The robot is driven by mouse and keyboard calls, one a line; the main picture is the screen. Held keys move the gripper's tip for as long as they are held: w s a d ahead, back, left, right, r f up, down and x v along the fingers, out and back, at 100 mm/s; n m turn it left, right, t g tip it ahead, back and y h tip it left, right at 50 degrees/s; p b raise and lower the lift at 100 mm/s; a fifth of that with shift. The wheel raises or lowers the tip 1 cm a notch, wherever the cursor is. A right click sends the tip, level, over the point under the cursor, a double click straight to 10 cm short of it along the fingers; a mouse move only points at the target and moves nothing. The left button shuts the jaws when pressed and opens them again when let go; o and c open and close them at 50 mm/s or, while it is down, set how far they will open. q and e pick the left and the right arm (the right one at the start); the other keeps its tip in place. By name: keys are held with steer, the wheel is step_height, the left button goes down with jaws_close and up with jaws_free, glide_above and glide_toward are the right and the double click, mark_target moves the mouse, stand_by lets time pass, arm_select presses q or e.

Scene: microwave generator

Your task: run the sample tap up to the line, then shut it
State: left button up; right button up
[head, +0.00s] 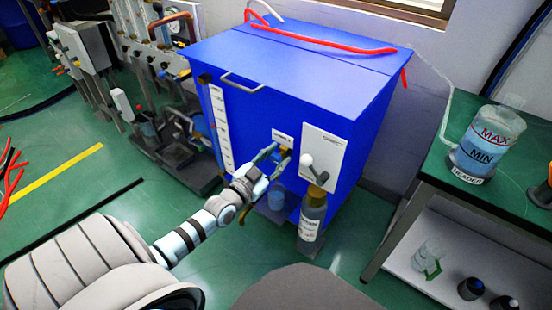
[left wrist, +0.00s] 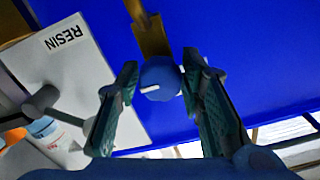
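The blue tank (head: 290,75) has a sample tap on its front, under a small white label (head: 283,136). The tap's round blue knob (left wrist: 160,78) carries a white mark and sits on a brass-coloured stem (left wrist: 150,35). My left gripper (head: 275,154) is at the tap; in the left wrist view its fingers (left wrist: 160,80) stand open on both sides of the knob, very close to it. Whether they touch it is unclear. A small clear cup (head: 276,198) with bluish contents stands below the tap, partly hidden by the gripper. Its line and level cannot be read.
A white panel with a lever (head: 322,155) and a resin bottle (head: 312,214) are just right of the tap. A green-topped bench (head: 440,165) at right bears a MAX/MIN header vessel (head: 488,142). Pipework (head: 165,65) stands left of the tank.

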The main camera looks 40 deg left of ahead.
arm_select(q)
jaws_close()
steer(key=n, duration=0.4)
steer(key=shift+n, duration=0.3)
steer(key=shift+o, duration=2.4)
jaws_free()
steer(key=s, duration=1.2)
